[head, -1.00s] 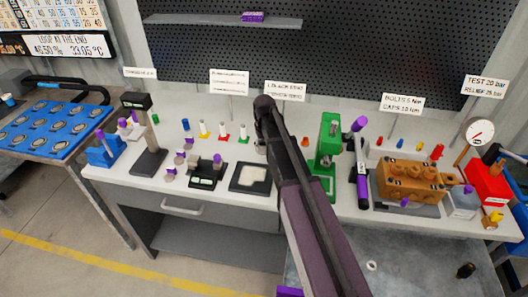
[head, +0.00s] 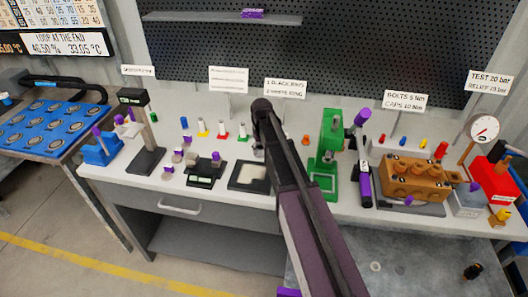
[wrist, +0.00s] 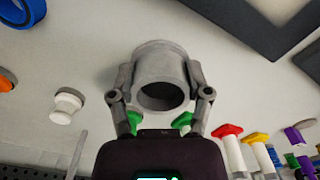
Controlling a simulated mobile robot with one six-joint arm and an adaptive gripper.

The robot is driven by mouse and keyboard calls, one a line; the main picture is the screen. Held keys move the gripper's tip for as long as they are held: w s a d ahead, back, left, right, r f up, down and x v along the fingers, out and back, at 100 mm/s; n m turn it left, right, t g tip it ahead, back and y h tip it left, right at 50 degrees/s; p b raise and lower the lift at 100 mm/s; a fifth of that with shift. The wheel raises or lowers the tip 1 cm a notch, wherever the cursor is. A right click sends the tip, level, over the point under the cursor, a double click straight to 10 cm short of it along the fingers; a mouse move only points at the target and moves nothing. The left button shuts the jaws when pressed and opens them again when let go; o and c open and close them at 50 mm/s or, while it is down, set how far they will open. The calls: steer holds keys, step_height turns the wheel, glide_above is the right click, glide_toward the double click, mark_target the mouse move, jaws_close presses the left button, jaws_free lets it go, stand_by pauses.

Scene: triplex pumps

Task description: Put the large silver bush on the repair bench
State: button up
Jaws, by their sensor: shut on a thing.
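The large silver bush (wrist: 160,62) is a thick grey ring, held between the two fingers of my gripper (wrist: 163,84) in the wrist view. Its dark bore faces the camera. The pale top of the repair bench (wrist: 95,35) fills the background behind it; I cannot tell whether the bush touches the bench. In the head view my arm reaches over the bench (head: 225,200), and its end hides most of the gripper and bush near the back of the bench top.
A black-framed tray (head: 234,187) lies left of my arm. A green press (head: 328,150) stands close on the right, with an orange-brown pump block (head: 417,178) farther right. Small coloured parts stand along the back. In the wrist view a white plug (wrist: 68,105) sits left of the bush.

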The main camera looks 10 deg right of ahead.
steer(key=shift+f, duration=0.1)
steer(key=o, duration=1.3)
steer(key=shift+c, duration=0.2)
step_height(320, 180, up, 12)
steer(key=p, duration=1.2)
